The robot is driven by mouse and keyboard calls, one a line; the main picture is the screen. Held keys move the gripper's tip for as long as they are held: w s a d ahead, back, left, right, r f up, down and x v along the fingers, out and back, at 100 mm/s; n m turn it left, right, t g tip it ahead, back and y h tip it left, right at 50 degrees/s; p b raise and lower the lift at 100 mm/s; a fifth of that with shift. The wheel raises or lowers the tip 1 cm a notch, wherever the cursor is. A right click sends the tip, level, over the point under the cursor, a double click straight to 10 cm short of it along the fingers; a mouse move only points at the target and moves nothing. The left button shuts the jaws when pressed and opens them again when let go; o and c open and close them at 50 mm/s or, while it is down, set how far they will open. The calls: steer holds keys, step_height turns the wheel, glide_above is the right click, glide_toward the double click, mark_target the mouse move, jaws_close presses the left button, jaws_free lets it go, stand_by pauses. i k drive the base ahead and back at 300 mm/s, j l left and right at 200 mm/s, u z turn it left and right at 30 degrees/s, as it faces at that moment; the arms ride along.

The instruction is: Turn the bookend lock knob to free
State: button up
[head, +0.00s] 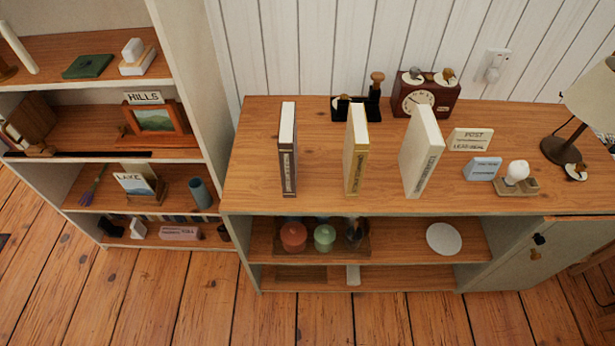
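No knob in the head view is clearly marked as a bookend lock. Three books stand upright and apart on the cabinet top: a dark-spined one (288,150), a tan-spined one (357,150) and a pale one (421,150), which leans slightly. Behind them is a black holder (355,106) with a wooden-topped handle (377,80) and a small brown-and-white piece at its left. I cannot tell whether this holder is a bookend. Similar small knob-like pieces sit on the dark red clock (426,94) and near the lamp (576,172). My gripper is not in view.
The wooden cabinet top (250,170) is bare at its left end. A lettered sign (471,139), a grey-blue block (482,168), a bulb on a stand (516,173) and a lamp (563,148) crowd the right. A bookshelf (185,60) stands left. Plank floor (190,290) is open in front.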

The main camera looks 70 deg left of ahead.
mark_target(40, 144)
steer(key=u, duration=2.35)
